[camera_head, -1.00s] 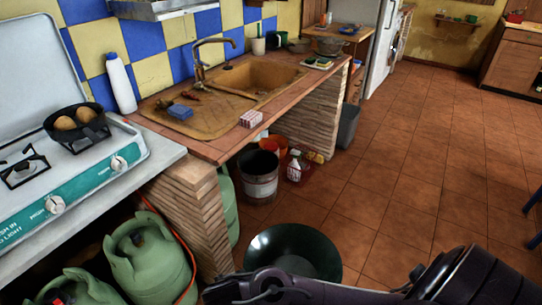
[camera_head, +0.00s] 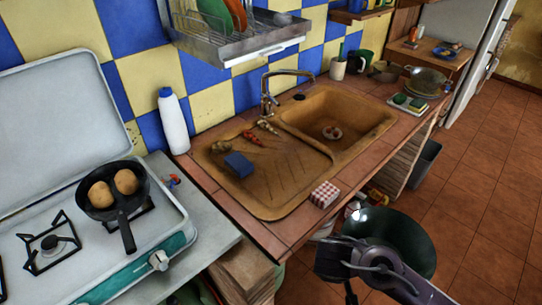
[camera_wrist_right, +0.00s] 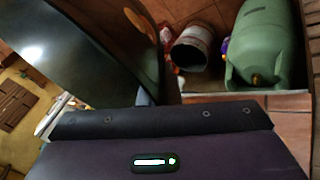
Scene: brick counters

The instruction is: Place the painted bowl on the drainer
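A large dark green bowl (camera_head: 405,232), glossy inside, is in front of the counter at the lower right of the head view. It looms close at the upper left of the right wrist view (camera_wrist_right: 85,45). My right gripper (camera_head: 345,250) is at the bowl's near left edge and appears shut on its rim; the fingertips are hidden. The drainer is a metal wall rack (camera_head: 240,45) above the counter, left of the tap, with an orange and a green plate standing in it. My left gripper is in neither view.
A brown sink (camera_head: 335,118) with a tap (camera_head: 275,90) is set in the tiled counter below the rack. A white bottle (camera_head: 173,122) stands left of it. A stove with a pan (camera_head: 113,205) is further left.

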